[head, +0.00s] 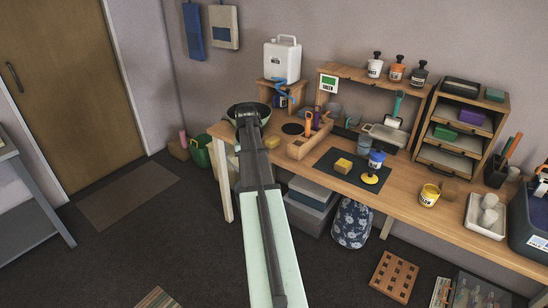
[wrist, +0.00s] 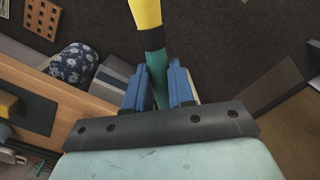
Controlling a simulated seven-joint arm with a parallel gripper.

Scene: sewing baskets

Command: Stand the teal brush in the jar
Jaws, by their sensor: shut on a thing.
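The teal brush shows in the wrist view with a dark teal handle (wrist: 156,72), a black band and a yellow end (wrist: 147,14) that runs out of the top of the picture. My gripper (wrist: 159,88) is shut on the teal part, with one blue finger on each side. In the head view my arm reaches to the left end of the workbench and hides the fingers and brush. A clear bluish jar (head: 364,145) stands on the bench behind the dark mat, right of the wooden caddy. I cannot tell for certain that it is the task's jar.
The wooden caddy (head: 297,152) with orange-handled tools stands right of my arm. The dark mat (head: 341,176) holds a yellow block (head: 343,166) and a blue-topped pot (head: 377,159). A yellow can (head: 429,195) stands farther right.

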